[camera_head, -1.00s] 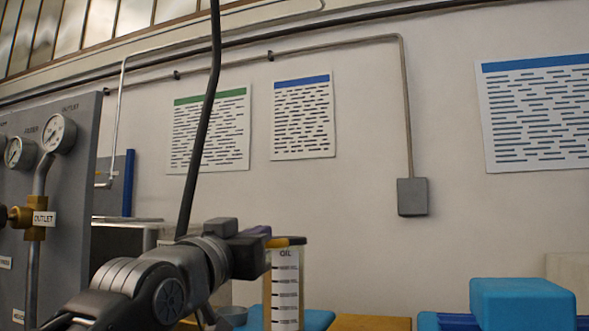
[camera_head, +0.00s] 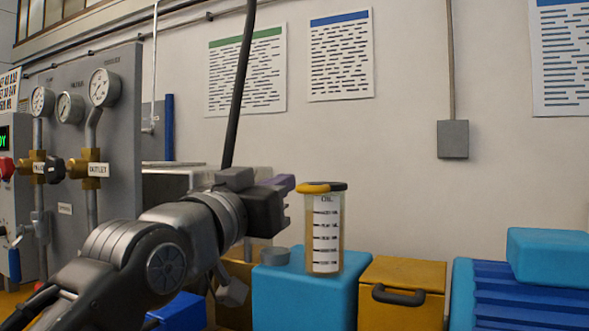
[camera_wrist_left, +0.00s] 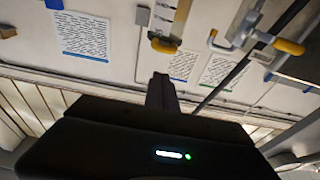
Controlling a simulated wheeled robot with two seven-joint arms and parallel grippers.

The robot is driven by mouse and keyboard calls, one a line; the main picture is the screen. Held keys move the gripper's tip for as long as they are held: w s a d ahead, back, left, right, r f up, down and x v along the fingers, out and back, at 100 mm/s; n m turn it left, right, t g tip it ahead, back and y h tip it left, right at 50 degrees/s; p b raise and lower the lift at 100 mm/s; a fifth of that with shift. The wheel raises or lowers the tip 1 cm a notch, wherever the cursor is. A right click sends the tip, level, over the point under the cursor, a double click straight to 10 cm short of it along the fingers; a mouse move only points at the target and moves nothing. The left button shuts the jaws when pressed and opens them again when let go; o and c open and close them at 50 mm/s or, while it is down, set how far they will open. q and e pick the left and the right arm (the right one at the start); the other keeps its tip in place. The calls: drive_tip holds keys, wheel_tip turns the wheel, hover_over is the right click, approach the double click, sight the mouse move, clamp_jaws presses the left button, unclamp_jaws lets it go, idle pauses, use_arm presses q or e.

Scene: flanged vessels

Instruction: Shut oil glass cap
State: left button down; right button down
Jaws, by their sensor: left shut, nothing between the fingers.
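The oil glass (camera_head: 324,235), a clear upright cylinder with a white scale marked OIL, stands on a light-blue block. Its cap (camera_head: 338,187) is dark with a yellow part (camera_head: 313,188) at the left, and lies across the glass's top. I cannot tell whether it is fully seated. My left gripper (camera_head: 287,184), with purplish fingers, is shut and empty just left of the cap, at about its height. Only a small gap shows between them. In the left wrist view, the dark gripper body fills the bottom and hides what lies below. My right gripper is not in view.
The light-blue block (camera_head: 300,292) also bears a small grey round piece (camera_head: 274,257). A yellow case (camera_head: 405,274) and blue crate (camera_head: 520,297) stand to its right. A gauge panel (camera_head: 118,140) stands left. The space above the glass is clear.

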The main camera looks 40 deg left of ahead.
use_arm(q)
drive_tip(key=shift+s+d+f, duration=0.2)
drive_tip(key=shift+s+f, duration=0.15)
drive_tip(key=shift+s, duration=0.25)
drive_tip(key=shift+s+d+f, duration=0.15)
drive_tip(key=shift+s+f, duration=0.2)
drive_tip(key=shift+s, duration=0.25)
